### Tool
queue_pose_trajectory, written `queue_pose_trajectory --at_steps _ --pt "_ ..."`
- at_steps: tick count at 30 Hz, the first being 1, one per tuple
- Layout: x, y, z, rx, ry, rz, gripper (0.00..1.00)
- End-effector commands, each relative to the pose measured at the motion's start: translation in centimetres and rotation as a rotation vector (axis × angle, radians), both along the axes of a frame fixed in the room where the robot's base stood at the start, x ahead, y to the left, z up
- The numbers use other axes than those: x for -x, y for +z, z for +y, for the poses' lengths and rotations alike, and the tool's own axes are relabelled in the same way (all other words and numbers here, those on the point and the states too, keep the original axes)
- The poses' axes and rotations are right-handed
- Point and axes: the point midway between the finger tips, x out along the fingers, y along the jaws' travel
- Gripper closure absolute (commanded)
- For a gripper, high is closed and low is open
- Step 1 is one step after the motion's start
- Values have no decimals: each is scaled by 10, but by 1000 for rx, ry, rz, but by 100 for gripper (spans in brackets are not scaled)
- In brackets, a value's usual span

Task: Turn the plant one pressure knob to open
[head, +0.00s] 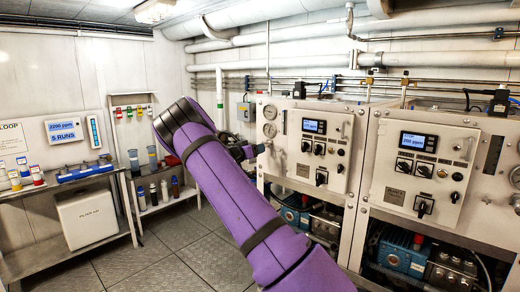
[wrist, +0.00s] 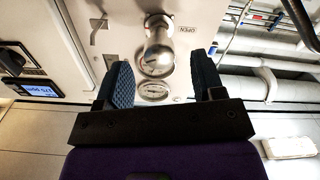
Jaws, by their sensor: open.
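A silver metal pressure knob (wrist: 158,54) sticks out from a pale panel in the wrist view. Lettering reading OPEN (wrist: 186,30) is upside down beside it. My gripper (wrist: 163,72) is open, with one dark ribbed finger on each side of the knob's end. Gaps show on both sides, so the fingers look apart from the knob. In the head view my gripper (head: 255,150) is at the left edge of the nearer-left plant's cabinet (head: 335,187), just below two round gauges (head: 269,121). The knob is small and partly hidden there.
A second plant cabinet (head: 425,180) with switches and a display stands to the right. A pressure gauge (wrist: 154,91) shows between my fingers in the wrist view. A bench (head: 75,182) with bottles and a shelf stand left. The floor (head: 165,262) between is clear.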

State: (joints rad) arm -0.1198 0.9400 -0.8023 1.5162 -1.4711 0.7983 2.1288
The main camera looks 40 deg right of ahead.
Motion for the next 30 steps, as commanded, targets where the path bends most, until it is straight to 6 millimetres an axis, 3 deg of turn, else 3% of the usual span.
queue_pose_trajectory --at_steps 3,8,19,25,30 --pt "-1 0 -18 -1 -1 0 38" --pt "-2 0 -31 -1 0 -1 38" --pt "-3 0 -35 -1 1 -1 38" --pt "-3 0 -35 -1 0 0 84" --pt "-3 0 -35 -1 0 2 87"
